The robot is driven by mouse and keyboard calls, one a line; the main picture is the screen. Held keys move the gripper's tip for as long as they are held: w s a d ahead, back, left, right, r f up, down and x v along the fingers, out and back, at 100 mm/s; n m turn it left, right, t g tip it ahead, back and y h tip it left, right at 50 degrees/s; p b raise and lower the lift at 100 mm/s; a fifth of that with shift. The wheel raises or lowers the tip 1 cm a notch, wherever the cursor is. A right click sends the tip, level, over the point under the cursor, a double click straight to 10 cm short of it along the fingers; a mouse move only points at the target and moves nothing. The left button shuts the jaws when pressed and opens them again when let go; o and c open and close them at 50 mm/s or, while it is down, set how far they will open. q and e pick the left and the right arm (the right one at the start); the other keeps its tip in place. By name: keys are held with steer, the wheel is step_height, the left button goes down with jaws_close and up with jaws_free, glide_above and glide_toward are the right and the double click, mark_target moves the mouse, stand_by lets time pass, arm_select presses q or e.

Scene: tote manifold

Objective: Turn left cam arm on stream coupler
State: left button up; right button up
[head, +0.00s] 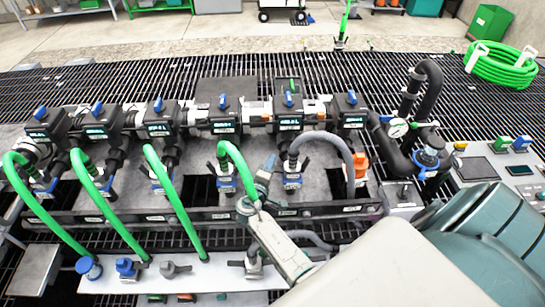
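A row of couplers with blue labels and dark cam arms hangs under the black valve manifold. One coupler (292,181) carries a grey hose (330,137); the coupler to its left (226,185) carries a green hose (233,158). I cannot read which is the stream coupler. My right gripper (267,172) reaches up from the lower right, between these two couplers, close to the left side of the grey-hose coupler. Its fingertips are small and partly merge with the dark parts, so contact and opening cannot be told. My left gripper is not in view.
Blue-handled valves (225,102) line the manifold. Green hoses (110,215) arch to a white front ledge (205,270). A gauge (398,128) and thick black pipe stand right. A control panel (500,170) lies far right. Coiled green hose (502,68) rests on the grating behind.

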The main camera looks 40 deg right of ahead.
steer(key=shift+r, duration=0.1)
steer(key=shift+c, duration=0.6)
jaws_close()
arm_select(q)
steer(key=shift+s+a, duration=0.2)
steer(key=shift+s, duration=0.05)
